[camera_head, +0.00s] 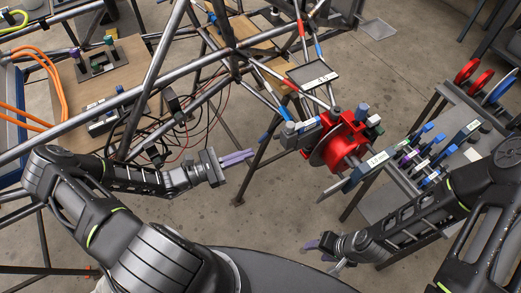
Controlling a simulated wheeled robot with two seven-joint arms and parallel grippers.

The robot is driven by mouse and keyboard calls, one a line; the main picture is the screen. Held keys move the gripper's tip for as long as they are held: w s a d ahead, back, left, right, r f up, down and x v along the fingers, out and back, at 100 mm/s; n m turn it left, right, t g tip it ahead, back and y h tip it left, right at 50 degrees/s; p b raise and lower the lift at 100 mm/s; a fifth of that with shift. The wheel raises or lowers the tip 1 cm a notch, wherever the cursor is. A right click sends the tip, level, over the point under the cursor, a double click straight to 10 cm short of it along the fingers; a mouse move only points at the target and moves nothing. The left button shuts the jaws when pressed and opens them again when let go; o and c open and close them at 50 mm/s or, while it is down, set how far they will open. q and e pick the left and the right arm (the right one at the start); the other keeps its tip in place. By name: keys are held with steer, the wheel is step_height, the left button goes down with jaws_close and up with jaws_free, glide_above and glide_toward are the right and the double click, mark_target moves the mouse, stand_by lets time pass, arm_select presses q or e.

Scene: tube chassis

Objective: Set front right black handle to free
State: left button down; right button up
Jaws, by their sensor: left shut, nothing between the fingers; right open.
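The tube chassis (233,62) fills the upper middle of the head view.
A tool trolley (455,98) with blue, red and purple tools stands at the right. A labelled plate (377,160) sticks out between it and the red unit. A wooden board (90,85) with cables lies at the left. Bare floor (270,212) shows between my grippers.

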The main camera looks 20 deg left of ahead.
arm_select(q)
steer(key=shift+v, duration=1.8)
steer(key=shift+r, duration=0.1)
steer(key=s+d+f+m+g+y, duration=0.4)
steer(key=s+d+f+m+g, duration=0.15)
steer(key=s+f, duration=0.3)
steer(key=s+d+f+m+g+y, duration=0.4)
steer(key=s+f+m+g, duration=0.25)
steer(key=f, duration=0.25)
steer(key=d+r+m+y, duration=0.2)
steer(key=d+r+m, duration=0.3)
steer(key=m, duration=0.5)
steer(key=d, duration=0.2)
steer(key=shift+d+r, duration=0.25)
steer(key=shift+d, duration=0.1)
steer(key=shift+w, duration=0.15)
